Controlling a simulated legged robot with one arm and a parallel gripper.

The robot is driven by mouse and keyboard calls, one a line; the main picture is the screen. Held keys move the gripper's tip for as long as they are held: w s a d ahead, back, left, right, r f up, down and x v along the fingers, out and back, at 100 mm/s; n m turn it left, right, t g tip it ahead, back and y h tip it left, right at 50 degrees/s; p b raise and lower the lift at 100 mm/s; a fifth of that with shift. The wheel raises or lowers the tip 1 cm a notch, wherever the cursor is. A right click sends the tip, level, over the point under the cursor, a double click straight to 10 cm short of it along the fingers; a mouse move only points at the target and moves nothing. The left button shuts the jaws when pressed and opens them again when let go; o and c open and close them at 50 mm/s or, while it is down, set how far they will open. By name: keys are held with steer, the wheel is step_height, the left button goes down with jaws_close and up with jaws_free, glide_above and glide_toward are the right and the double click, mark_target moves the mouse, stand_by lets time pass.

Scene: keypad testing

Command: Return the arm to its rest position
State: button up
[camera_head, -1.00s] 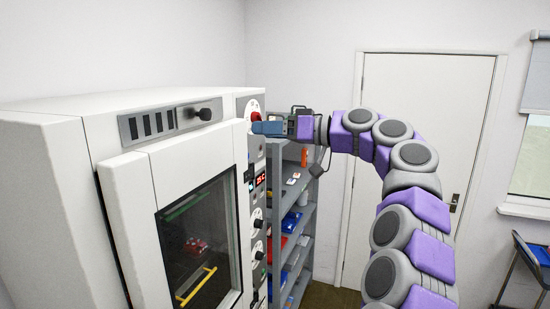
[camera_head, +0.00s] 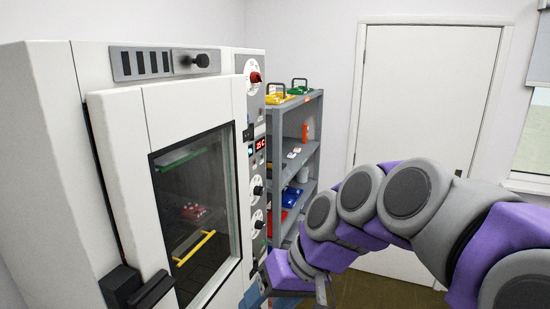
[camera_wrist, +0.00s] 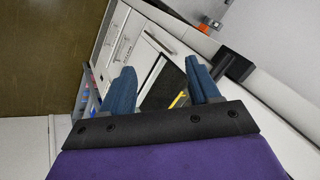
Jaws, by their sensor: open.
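My arm, purple and grey, reaches in from the right in the head view and bends down. My gripper (camera_wrist: 163,84) has two blue fingers spread apart with nothing between them in the wrist view. In the head view, its end is low beside the lower part of the white oven's control panel (camera_head: 257,172), partly hidden and near the bottom edge. I cannot tell there whether it touches the panel. In the wrist view, the oven appears tilted beyond the fingers.
The oven door (camera_head: 120,165) is closed, with a dark handle (camera_head: 138,288) at lower left. A red knob (camera_head: 255,77) tops the panel. A grey shelf (camera_head: 303,108) with trays and small items stands behind. A white door (camera_head: 425,100) is at the back.

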steer(key=s+d+f+m+g+h+b, duration=0.1)
steer(key=s+d+f+m+h+b, duration=0.1)
steer(key=s+d+f, duration=0.5)
steer(key=s+d+f+m+g+h+b, duration=0.1)
steer(key=s+d+f+h, duration=0.3)
steer(key=s+d+f, duration=0.4)
steer(key=s+f+m+b, duration=0.1)
steer(key=s+f, duration=0.4)
steer(key=shift+d, duration=0.15)
stand_by(1.5)
